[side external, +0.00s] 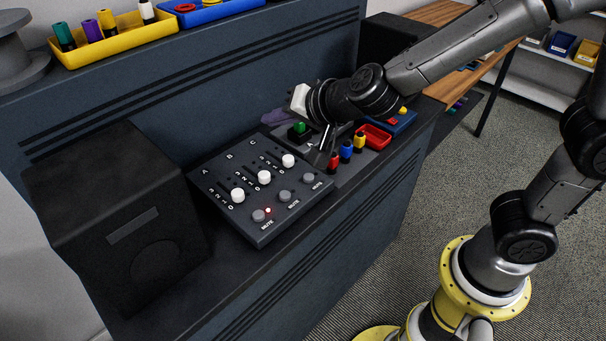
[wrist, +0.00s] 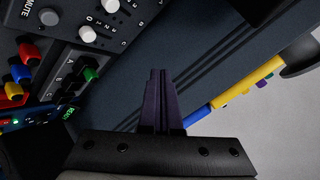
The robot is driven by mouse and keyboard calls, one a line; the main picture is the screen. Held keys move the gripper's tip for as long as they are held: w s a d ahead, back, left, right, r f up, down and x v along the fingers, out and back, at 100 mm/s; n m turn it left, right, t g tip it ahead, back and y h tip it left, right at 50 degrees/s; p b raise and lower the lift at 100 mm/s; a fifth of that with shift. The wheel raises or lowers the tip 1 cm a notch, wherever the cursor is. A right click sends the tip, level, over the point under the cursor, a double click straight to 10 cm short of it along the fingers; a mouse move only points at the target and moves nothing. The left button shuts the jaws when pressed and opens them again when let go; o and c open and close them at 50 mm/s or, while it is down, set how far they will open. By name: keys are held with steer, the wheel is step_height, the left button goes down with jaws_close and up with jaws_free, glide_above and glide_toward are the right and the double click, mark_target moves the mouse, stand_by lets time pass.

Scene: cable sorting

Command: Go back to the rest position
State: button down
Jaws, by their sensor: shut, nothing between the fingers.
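The mixer panel (side external: 222,212) has several white knobs and grey mute buttons, with one small red light lit by a mute button. I cannot tell from the side view whether the fingertips touch anything below them.
A switch box with a green knob (side external: 299,128) and red, blue and yellow plugs (side external: 346,150) stand close to my gripper. A red tray (side external: 373,136) lies to their right. A black speaker (side external: 118,215) stands at the left. A yellow bin (side external: 118,43) sits on the upper shelf.

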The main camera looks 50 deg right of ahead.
steer(key=s+d+r+n+t+y, duration=0.1)
steer(key=s+d+r+n+y, duration=0.1)
steer(key=s+d+r+n, duration=0.6)
steer(key=s+d+f+g+h, duration=0.1)
steer(key=s+d+f+g, duration=0.1)
steer(key=s, duration=0.6)
steer(key=s+d+f+n+g+h, duration=0.1)
steer(key=s+d+f+g, duration=0.2)
steer(key=s, duration=0.6)
step_height(320, 180, down, 2)
steer(key=shift+s+f+g+h, duration=0.15)
steer(key=shift+s+g+h, duration=0.15)
steer(key=shift+g, duration=0.5)
